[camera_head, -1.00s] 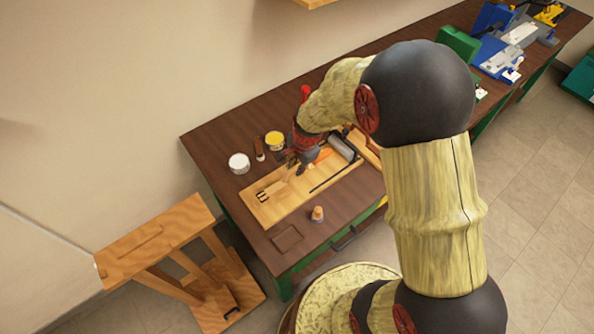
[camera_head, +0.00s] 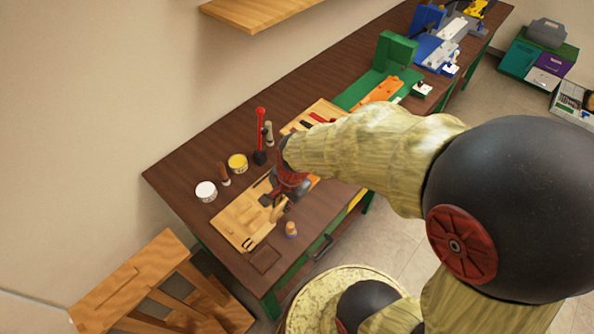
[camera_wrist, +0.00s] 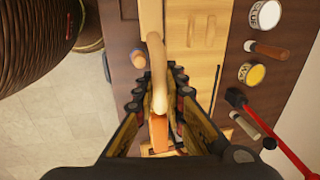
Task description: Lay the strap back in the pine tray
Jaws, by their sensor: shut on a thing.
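The strap (camera_wrist: 155,62) is a pale tan band. In the wrist view it runs down from the top edge, bends, and passes between the fingers of my gripper (camera_wrist: 170,88), which are shut on it. In the head view my gripper (camera_head: 277,198) is low over the pine tray (camera_head: 233,222), a light wooden board on the dark bench. The tray's surface also shows in the wrist view (camera_wrist: 206,60) just right of the strap. I cannot tell whether the strap touches the tray. My gripper and wrist hide part of the tray and strap in the head view.
White (camera_head: 206,191) and yellow (camera_head: 237,163) tins and a wooden-handled tool (camera_head: 224,174) stand behind the tray. A red-handled tool (camera_head: 260,135) rises nearby. A small bottle (camera_head: 291,229) and a dark square patch (camera_head: 264,258) are at the front. An orange piece (camera_wrist: 160,135) lies beneath the fingers.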

